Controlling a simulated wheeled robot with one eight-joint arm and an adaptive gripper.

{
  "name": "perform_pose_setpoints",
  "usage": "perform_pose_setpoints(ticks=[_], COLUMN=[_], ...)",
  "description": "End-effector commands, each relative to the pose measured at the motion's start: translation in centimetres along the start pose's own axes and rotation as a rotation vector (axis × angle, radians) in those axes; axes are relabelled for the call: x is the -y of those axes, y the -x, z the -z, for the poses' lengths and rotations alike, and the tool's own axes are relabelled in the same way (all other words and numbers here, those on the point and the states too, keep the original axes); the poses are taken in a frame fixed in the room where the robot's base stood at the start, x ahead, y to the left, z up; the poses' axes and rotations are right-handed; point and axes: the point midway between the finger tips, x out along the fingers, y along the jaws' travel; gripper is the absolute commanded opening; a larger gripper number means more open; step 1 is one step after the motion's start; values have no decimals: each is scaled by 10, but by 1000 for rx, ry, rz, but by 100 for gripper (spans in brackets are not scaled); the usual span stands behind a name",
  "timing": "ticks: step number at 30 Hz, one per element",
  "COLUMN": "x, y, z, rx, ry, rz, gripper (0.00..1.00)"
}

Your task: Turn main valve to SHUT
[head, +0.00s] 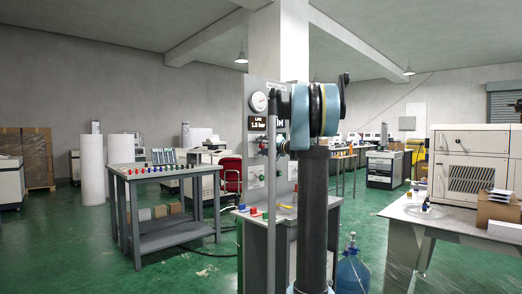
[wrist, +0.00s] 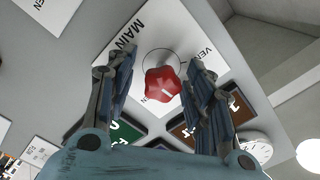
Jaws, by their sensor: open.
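The main valve is a red lobed knob (wrist: 161,84) on a white plate marked MAIN (wrist: 122,38), in the wrist view. A white mark shows on the knob. Lettering around it reads partly as VENT at right and EN at lower left; I cannot read a SHUT mark. My gripper (wrist: 161,54) is open, with one finger on each side of the knob and a visible gap at each side. In the head view, my arm covers much of the grey panel (head: 257,88), and the knob and gripper are not clear there.
The panel has a round gauge (head: 259,102) and a display reading 1.5 bar (head: 258,124). Green (wrist: 126,131) and brown (wrist: 183,128) labels sit near the knob. A workbench (head: 165,176) stands left, a white-topped table (head: 455,225) right. Green floor is open at left.

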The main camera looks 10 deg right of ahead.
Motion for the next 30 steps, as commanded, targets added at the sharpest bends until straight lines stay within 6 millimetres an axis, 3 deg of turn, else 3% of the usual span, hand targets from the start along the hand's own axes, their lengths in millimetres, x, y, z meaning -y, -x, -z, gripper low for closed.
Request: perform_pose_setpoints(ticks=[2, 8, 29, 30], x=[0, 0, -2, -2], y=[0, 0, 0, 0], z=[0, 0, 0, 0], rx=[0, 0, -1, -1], ry=[0, 0, -115, -114], rz=[0, 0, -2, -3], gripper=[46, 2, 2, 30])
